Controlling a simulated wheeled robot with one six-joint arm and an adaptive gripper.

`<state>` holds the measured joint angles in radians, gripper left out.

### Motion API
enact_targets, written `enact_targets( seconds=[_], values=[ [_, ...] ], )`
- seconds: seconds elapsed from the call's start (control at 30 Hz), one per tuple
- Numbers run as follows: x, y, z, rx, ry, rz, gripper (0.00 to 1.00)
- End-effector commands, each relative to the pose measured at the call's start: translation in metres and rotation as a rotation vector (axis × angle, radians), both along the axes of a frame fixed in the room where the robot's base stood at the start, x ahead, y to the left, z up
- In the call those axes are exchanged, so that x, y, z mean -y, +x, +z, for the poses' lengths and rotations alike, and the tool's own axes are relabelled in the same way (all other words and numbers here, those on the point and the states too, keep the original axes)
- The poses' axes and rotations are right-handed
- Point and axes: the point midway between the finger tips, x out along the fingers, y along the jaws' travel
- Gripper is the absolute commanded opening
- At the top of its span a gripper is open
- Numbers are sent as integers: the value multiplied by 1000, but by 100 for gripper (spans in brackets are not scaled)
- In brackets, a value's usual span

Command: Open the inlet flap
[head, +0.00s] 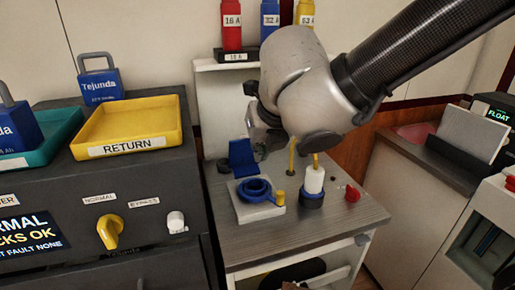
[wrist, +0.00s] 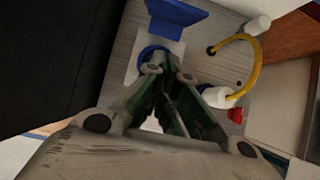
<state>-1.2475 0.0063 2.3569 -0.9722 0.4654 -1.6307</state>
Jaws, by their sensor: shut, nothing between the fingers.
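The blue inlet flap (head: 242,157) stands raised at the back of the round blue inlet (head: 254,190), whose ring is uncovered. The inlet sits on a white block (head: 246,213) on the small grey table. In the wrist view the flap (wrist: 178,18) lies beyond my fingertips, and part of the inlet ring (wrist: 150,54) shows beside them. My gripper (head: 264,148) is shut and empty, pointing down above and just behind the inlet, close to the flap. I cannot tell whether it touches the flap.
A white and blue plug (head: 313,187) with a yellow cable stands right of the inlet, near a red knob (head: 352,193). Left is a dark cabinet with a yellow RETURN tray (head: 130,126). Red, blue and yellow breakers stand behind on a shelf (head: 237,65).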

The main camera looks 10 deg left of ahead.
Motion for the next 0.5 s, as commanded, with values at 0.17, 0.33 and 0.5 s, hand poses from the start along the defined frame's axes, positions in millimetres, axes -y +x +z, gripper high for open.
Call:
enact_targets(
  seconds=[0.17, 0.33, 0.5],
  values=[
    [-6, 13, -22, -3, -6, -5, 0],
    [-16, 31, -50, -2, -6, -8, 0],
    [-24, 44, -71, -2, -4, -8, 0]
  ],
)
